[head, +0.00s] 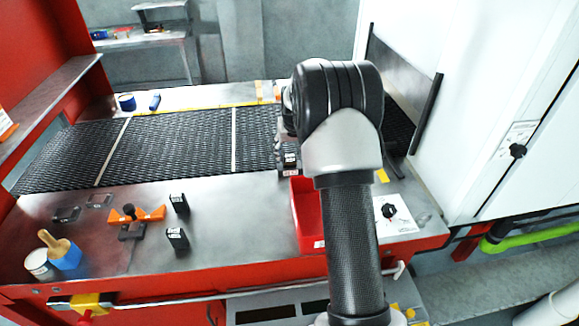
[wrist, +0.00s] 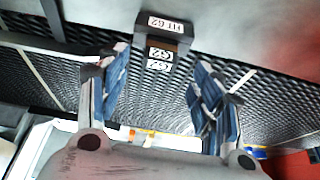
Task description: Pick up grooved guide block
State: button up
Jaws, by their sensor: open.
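A black block (wrist: 166,35) with white labels shows in the wrist view, just past and between my fingertips. It also shows in the head view (head: 290,160) at the front edge of the mesh belt, partly hidden by my arm. Two more small black labelled blocks, a rear one (head: 179,203) and a front one (head: 177,238), stand on the steel table.
The mesh belt (head: 180,146) runs behind the steel table (head: 235,215). A red bin (head: 306,214) sits partly behind my arm. An orange fixture (head: 150,214) and a brush on a blue holder (head: 64,252) are at left. A white cabinet (head: 475,90) bounds the right.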

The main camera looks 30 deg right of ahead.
aim_at(290, 156)
jog(key=b+x, duration=0.1)
jog(key=x, duration=0.5)
jog(key=shift+w+d, duration=0.1)
jog(key=shift+w, duration=0.1)
jog(key=shift+r, duration=0.1)
jog(key=shift+c, duration=0.4)
jog(key=c, duration=1.1)
